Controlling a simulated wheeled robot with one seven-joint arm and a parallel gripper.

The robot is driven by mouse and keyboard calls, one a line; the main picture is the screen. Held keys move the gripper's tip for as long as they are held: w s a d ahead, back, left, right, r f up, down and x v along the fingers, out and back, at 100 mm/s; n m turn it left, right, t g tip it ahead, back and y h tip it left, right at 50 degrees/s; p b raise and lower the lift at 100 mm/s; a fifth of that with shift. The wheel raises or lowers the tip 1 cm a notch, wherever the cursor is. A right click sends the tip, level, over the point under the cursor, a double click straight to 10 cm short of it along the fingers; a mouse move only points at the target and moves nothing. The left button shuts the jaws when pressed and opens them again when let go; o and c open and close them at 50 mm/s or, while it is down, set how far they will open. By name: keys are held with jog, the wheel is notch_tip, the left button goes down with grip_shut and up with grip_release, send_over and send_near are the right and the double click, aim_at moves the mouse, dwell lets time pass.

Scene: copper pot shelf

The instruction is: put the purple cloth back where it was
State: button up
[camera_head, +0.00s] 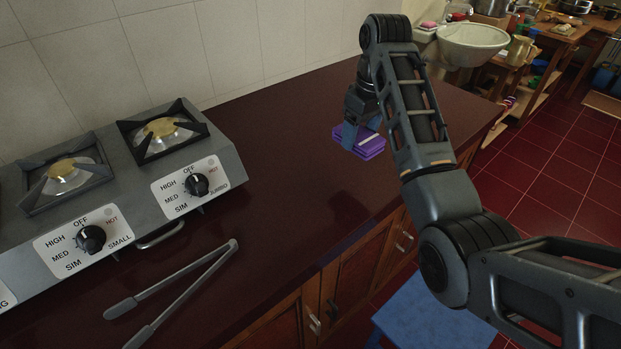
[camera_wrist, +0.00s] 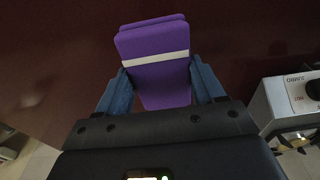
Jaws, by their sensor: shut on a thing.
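The purple cloth (camera_head: 366,149) is a folded block with a pale stripe, at the right part of the dark red counter (camera_head: 270,125) in the head view. My gripper (camera_head: 362,138) is over it, with its blue fingers at the cloth's sides. In the wrist view the cloth (camera_wrist: 155,50) lies between the two blue fingers (camera_wrist: 160,92), which are shut on it. I cannot tell whether the cloth touches the counter or is held slightly above it. My arm hides part of the counter behind it.
A gas stove (camera_head: 150,190) with black knobs stands at the left. Metal tongs (camera_head: 178,290) lie in front of it. The counter between stove and cloth is clear. A tiled wall runs behind. A blue stool (camera_head: 425,318) stands below the counter's front edge. A white basin (camera_head: 472,42) is beyond.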

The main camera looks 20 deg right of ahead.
jog(key=p, duration=0.2)
send_over(314, 192)
jog(key=f, duration=0.6)
jog(key=shift+s+d, duration=0.15)
jog(key=shift+d, duration=0.15)
jog(key=shift+a+f, duration=0.15)
jog(key=shift+f, duration=0.05)
jog(key=shift+f+p, duration=0.4)
jog(key=shift+f, duration=1.6)
jog(key=o, duration=1.2)
jog(key=shift+f, duration=0.1)
notch_tip(314, 192, up, 12)
jog(key=s, duration=0.1)
jog(key=shift+s+d, duration=0.2)
